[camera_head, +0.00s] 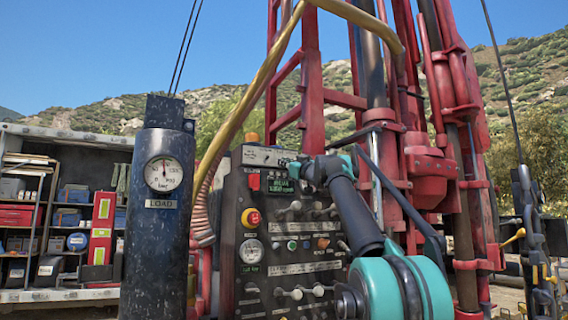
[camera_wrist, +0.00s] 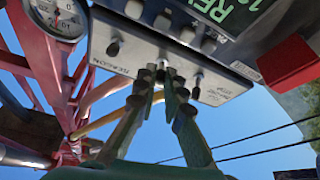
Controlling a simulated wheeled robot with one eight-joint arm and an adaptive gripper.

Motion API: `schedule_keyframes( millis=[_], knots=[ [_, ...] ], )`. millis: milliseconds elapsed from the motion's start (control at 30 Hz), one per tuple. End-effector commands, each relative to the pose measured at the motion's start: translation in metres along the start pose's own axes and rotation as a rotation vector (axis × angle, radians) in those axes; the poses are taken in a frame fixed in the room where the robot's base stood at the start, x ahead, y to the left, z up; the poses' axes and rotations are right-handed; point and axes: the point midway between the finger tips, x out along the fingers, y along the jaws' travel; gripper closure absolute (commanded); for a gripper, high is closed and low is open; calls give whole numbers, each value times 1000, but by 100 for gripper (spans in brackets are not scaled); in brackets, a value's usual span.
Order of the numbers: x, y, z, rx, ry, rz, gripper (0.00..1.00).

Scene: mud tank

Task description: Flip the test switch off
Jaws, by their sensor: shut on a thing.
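My gripper (camera_wrist: 167,76) is shut on a small toggle at the edge of the grey switch box (camera_wrist: 150,57) in the wrist view. The fingertips mostly hide this toggle, so its position and label cannot be read; from its place it may be the test switch. Another toggle (camera_wrist: 197,86) stands just right of the fingers, beside a small printed label. A third toggle (camera_wrist: 114,46) is to the left, by the label BEACON. In the head view my gripper (camera_head: 301,169) reaches the right end of the box (camera_head: 265,156) on top of the control panel.
The control panel (camera_head: 251,285) carries several levers, a red-yellow button (camera_head: 251,217) and gauges below my gripper. A green display (camera_wrist: 222,12) and a red block (camera_wrist: 283,64) are close by. A yellow hose (camera_head: 240,110) and the red drill mast (camera_head: 312,95) stand near.

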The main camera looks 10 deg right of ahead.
Motion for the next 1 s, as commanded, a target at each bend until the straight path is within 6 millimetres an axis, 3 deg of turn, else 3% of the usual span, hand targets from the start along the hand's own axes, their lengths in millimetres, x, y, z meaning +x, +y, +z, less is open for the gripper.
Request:
schedule_keyframes(
  millis=[500, 900, 933, 1000],
  knots=[
    [-1, -4, 13, -36, 327, 77, 100],
    [-2, -4, 14, -42, 356, 86, 100],
    [-2, -4, 14, -42, 356, 86, 87],
    [-2, -4, 14, -42, 356, 86, 78]
  ],
)
